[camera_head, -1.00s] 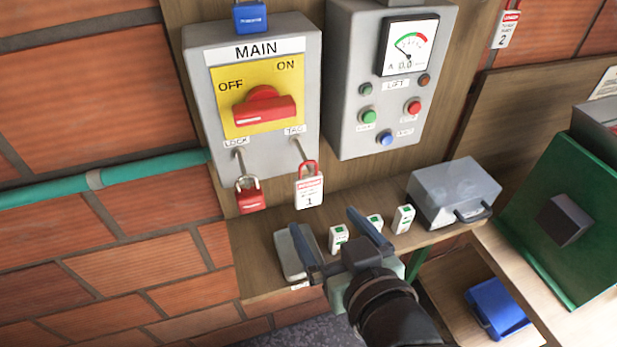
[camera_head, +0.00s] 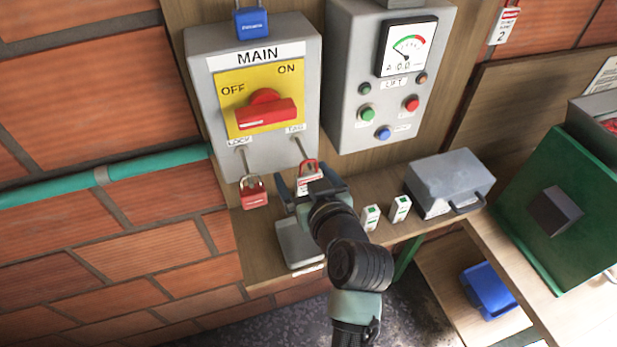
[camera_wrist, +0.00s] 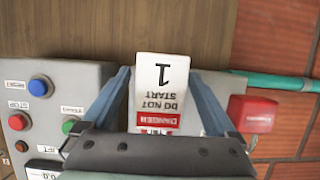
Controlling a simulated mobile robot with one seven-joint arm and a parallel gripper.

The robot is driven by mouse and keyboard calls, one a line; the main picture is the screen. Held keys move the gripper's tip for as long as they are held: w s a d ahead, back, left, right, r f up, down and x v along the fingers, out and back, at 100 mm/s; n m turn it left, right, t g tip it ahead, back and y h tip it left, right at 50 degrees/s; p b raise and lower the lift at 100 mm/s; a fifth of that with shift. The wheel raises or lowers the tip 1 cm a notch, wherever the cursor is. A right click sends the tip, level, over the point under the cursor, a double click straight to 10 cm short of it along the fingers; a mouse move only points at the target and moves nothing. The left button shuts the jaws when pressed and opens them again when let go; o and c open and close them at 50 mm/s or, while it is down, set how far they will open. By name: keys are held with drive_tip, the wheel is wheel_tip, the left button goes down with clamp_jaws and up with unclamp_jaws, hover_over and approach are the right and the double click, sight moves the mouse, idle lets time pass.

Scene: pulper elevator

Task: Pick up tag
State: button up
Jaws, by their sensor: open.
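The tag (camera_head: 309,182) is white with a red band and red loop, and it hangs from the right-hand hook marked TAG under the MAIN switch box. In the wrist view the tag (camera_wrist: 161,95) appears upside down, showing "1" and "DO NOT START". My gripper (camera_head: 308,188) is open at the tag, with its lower part hidden behind the gripper in the head view. In the wrist view the two fingers of my gripper (camera_wrist: 163,90) stand on either side of the tag, with a gap at least on the right.
A red padlock (camera_head: 253,192) hangs close to the left of the tag. The MAIN box (camera_head: 210,120) is above, and the LIFT box (camera_head: 350,130) is to the right. Below is a wooden shelf (camera_head: 255,265) with a grey case (camera_head: 450,180) and small white boxes (camera_head: 400,208).

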drive_tip(key=shift+w+f, duration=0.1)
drive_tip(key=shift+w, duration=0.05)
drive_tip(key=c, duration=1.4)
drive_tip(key=shift+c, duration=0.2)
drive_tip(key=s+d+r+b, duration=0.1)
drive_tip(key=s+d+b, duration=0.25)
drive_tip(key=s, duration=0.55)
drive_tip(key=s+d+b, duration=0.2)
drive_tip(key=s+b, duration=0.2)
drive_tip(key=s, duration=0.4)
drive_tip(key=a+f+m+h, duration=0.1)
drive_tip(key=a+f+h, duration=0.1)
drive_tip(key=f, duration=1)
drive_tip(key=s+a+f+m+h, duration=0.1)
drive_tip(key=a+f+m+h, duration=0.1)
drive_tip(key=f, duration=1)
drive_tip(key=shift+a+f+m+t, duration=0.15)
drive_tip(key=shift+a+m+t, duration=0.15)
drive_tip(key=shift+a, duration=0.35)
